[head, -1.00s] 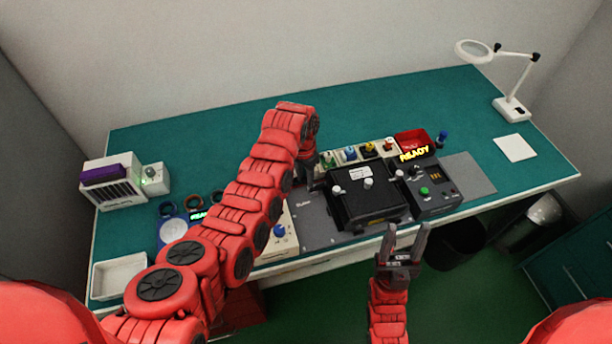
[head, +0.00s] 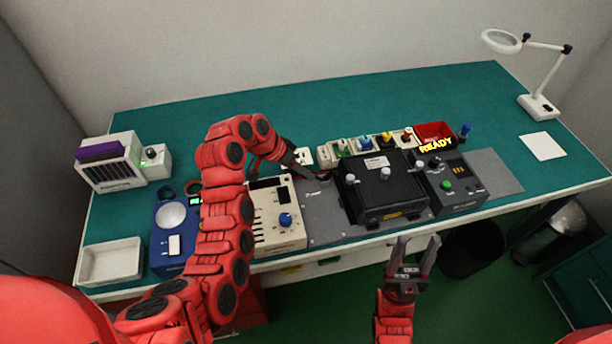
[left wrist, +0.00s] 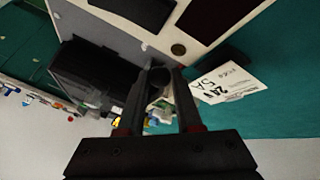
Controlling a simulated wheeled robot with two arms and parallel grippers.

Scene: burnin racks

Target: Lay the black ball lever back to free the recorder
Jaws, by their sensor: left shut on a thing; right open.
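My left gripper (head: 318,176) is at the recorder's left, over the plate's back part. In the left wrist view the fingers (left wrist: 160,92) are shut on the black ball lever (left wrist: 160,76), whose round dark end shows between them. The lever's lower part is hidden. My right gripper (head: 417,250) is open and empty in front of the table edge.
A cream instrument with a blue knob (head: 284,219) stands left of the plate. A dark control box (head: 455,188) with a READY sign stands right of the recorder. Several coloured plugs (head: 366,143) line the back. The rear tabletop is clear.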

